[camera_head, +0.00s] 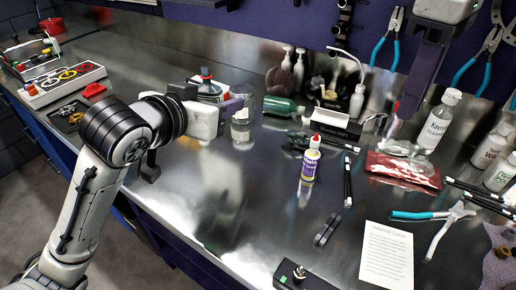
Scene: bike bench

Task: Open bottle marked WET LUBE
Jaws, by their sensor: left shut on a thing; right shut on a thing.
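My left gripper (222,101) is at the back left of the bench. It appears shut on a bottle with a dark cap (207,76), whose lower part my gripper hides; its label is too small to read. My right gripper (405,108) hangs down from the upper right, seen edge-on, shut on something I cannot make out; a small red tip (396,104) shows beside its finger. A small bottle with a red tip and purple label (309,165) stands upright in mid-bench, apart from both grippers. I cannot read WET LUBE for certain on any bottle.
A clear jar (241,131) stands right of my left gripper. A green bottle (282,106) lies behind. A cleaner bottle (438,122), a red packet (403,170), pliers (440,226) and white bottles (489,149) crowd the right. A paper sheet (387,255) lies in front.

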